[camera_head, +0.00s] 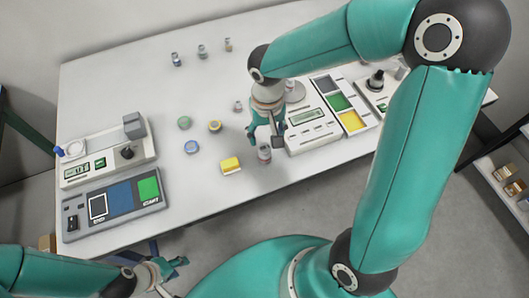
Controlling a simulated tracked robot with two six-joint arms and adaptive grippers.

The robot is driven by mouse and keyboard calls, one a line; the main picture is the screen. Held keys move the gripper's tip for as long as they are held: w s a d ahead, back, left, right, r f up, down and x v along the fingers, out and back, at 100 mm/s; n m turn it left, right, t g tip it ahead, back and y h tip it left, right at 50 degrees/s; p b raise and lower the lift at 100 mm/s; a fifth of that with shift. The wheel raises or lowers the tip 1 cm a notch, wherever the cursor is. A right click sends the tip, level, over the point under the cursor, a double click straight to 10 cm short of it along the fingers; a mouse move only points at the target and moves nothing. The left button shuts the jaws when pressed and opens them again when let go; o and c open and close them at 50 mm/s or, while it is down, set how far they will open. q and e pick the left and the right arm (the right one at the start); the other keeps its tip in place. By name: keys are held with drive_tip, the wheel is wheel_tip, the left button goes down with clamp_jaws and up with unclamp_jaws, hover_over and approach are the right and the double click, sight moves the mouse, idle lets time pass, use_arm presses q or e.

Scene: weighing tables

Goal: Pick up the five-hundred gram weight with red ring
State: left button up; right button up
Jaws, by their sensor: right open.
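A small metal weight with a reddish band (264,154) stands upright near the front edge of the white table (215,95). It looks like the five-hundred gram weight, but no marking on it is readable. My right gripper (266,138) points down just above and around the top of this weight. Its fingers are apart, and I cannot tell whether they touch the weight. My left gripper (170,272) is low at the front left, below the table edge and away from the weights. Its fingers are only partly clear.
A yellow block (231,165) lies left of the weight. Green (184,122), yellow-ringed (214,126) and blue (191,147) round items lie further left. A scale (312,130) stands close on the right; another (108,155) stands at the far left.

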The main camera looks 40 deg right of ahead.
sight(265, 147)
drive_tip(key=f, duration=0.2)
drive_tip(key=a+f, duration=0.1)
drive_tip(key=f, duration=0.1)
drive_tip(key=shift+s, duration=0.25)
drive_tip(key=shift+f+p, duration=0.3)
drive_tip(key=shift+f, duration=0.3)
clamp_jaws()
drive_tip(key=shift+w+r, duration=0.1)
